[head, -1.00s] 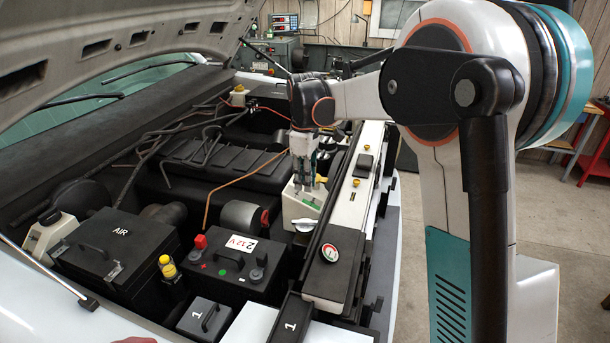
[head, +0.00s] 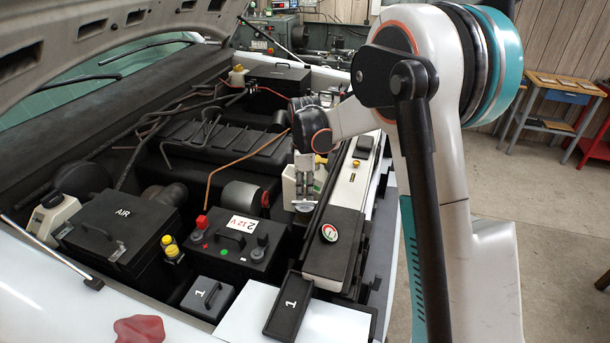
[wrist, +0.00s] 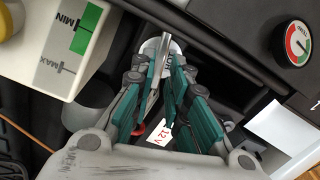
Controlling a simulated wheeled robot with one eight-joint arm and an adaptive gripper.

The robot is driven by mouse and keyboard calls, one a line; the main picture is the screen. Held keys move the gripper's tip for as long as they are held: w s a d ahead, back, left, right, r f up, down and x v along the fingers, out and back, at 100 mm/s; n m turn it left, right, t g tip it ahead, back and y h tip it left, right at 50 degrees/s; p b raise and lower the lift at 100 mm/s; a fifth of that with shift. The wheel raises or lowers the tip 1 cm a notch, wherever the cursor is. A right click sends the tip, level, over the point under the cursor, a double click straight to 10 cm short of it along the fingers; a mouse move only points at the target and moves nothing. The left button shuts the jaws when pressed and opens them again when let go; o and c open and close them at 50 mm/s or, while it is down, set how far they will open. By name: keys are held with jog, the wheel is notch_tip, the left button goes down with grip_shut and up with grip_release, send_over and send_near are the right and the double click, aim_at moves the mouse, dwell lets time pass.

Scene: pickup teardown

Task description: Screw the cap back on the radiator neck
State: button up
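A pale silver round cap (head: 304,206) shows just below my gripper (head: 304,193), beside the white coolant reservoir (head: 291,186). In the wrist view, the cap (wrist: 163,46) lies at the fingertips of my teal-padded gripper (wrist: 166,74), with dark lettering on its face. A narrow metal strip runs from it towards the camera between the fingers. The fingers come close together on either side of this strip; I cannot tell whether they touch or grip it. The radiator neck cannot be made out; the gripper and cap hide what lies directly beneath.
The reservoir with MIN and MAX marks (wrist: 70,45) stands close on the left of the wrist view. A round gauge (head: 329,232) sits on the black front panel. The 12 V battery (head: 237,247) and air box (head: 118,230) fill the bay's near side. The raised hood (head: 110,50) hangs over the left.

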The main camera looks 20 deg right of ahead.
aim_at(305, 202)
jog(key=shift+f, duration=1.75)
jog(key=shift+c, duration=0.6)
grip_shut()
jog(key=shift+f+m+b, duration=0.1)
jog(key=shift+m+b, duration=0.35)
jog(key=shift+m, duration=0.65)
jog(key=m+b, duration=0.1)
jog(key=m, duration=0.3)
jog(key=o, duration=0.6)
grip_release()
jog(key=shift+c, duration=0.2)
